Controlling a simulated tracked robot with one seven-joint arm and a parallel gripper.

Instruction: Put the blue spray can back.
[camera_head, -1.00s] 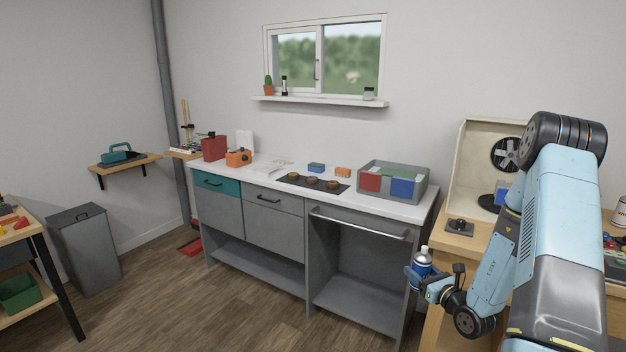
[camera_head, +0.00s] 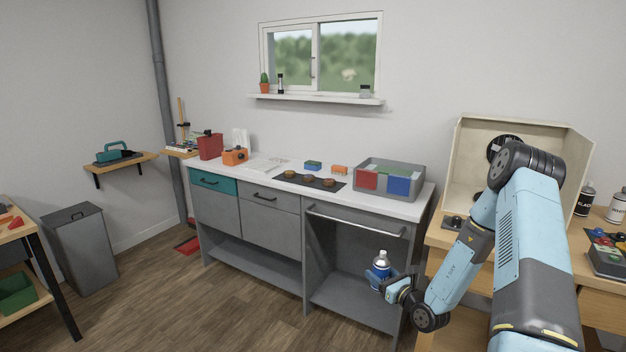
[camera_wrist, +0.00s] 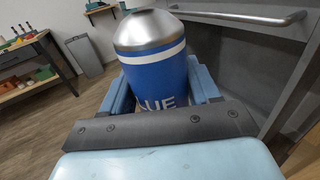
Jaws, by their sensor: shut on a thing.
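The blue spray can (camera_head: 380,270) has a silver top and a white band. It is upright in my gripper (camera_head: 384,283), in front of the open right bay of the grey workbench. In the wrist view the can (camera_wrist: 155,75) stands between the two light blue fingers of my gripper (camera_wrist: 160,92), which are shut on it. Part of the lettering "BLUE" shows; the can's bottom is hidden by the gripper. On the wooden bench at right, a black-labelled can (camera_head: 583,201) and a white can (camera_head: 617,208) stand beside the beige spray booth (camera_head: 462,165).
The grey workbench (camera_head: 425,195) has a handle bar (camera_head: 355,222) above its open bay, close to the can. A grey bin (camera_head: 362,165) with coloured panels stands on its top. The wooden bench (camera_head: 440,235) is close on the right.

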